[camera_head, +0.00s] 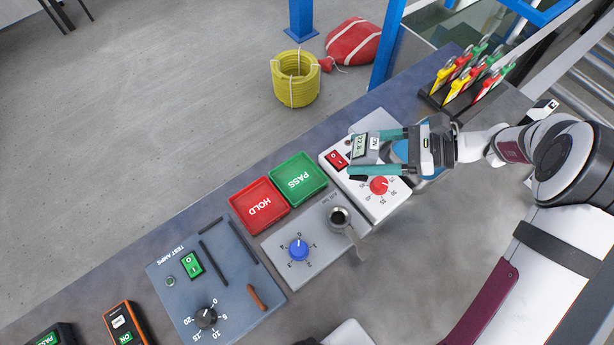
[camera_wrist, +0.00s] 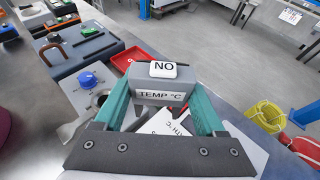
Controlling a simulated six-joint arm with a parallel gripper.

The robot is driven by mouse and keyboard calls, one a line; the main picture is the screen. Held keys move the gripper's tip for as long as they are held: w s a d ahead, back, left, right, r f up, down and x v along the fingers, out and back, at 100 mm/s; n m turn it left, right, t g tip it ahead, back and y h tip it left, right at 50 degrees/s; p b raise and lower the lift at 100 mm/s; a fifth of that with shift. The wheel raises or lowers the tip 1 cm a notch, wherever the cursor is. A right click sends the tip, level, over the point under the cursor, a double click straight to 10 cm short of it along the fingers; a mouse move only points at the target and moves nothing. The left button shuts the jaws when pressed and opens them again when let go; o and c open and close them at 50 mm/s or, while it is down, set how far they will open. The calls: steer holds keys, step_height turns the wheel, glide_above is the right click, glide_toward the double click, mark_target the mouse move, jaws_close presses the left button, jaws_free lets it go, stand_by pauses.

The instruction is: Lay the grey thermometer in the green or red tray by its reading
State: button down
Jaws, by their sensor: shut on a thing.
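The grey thermometer (camera_head: 359,158) is between the teal fingers of my gripper (camera_head: 366,154), above the white station with a red knob. Its small display seems to read about 22.8, upside down in the head view; the last digit is hard to read. The wrist view shows the thermometer (camera_wrist: 160,86) with a "TEMP °C" label and a white button, held by my gripper (camera_wrist: 162,108). The green PASS tray (camera_head: 320,192) and red HOLD tray (camera_head: 237,210) lie side by side, left of my gripper, both empty. The red tray also shows in the wrist view (camera_wrist: 119,61).
The white station (camera_head: 398,207) has a red dial and red switch. A grey plate with a blue knob (camera_head: 299,250) and metal cup (camera_head: 339,218) is in front of the trays. A blue-grey test box (camera_head: 180,295) stands left; a clamp rack (camera_head: 440,103) stands back right.

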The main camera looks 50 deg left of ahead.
steer(key=shift+n, duration=0.3)
steer(key=shift+s+a+f, duration=1.35)
steer(key=shift+a+f, duration=0.3)
steer(key=shift+f, duration=0.2)
steer(key=shift+s+a+f, duration=1.35)
steer(key=shift+a+f, duration=0.35)
steer(key=shift+f, duration=0.15)
steer(key=shift+s+a+f, duration=1.35)
steer(key=shift+a+f, duration=0.3)
steer(key=shift+f, duration=0.2)
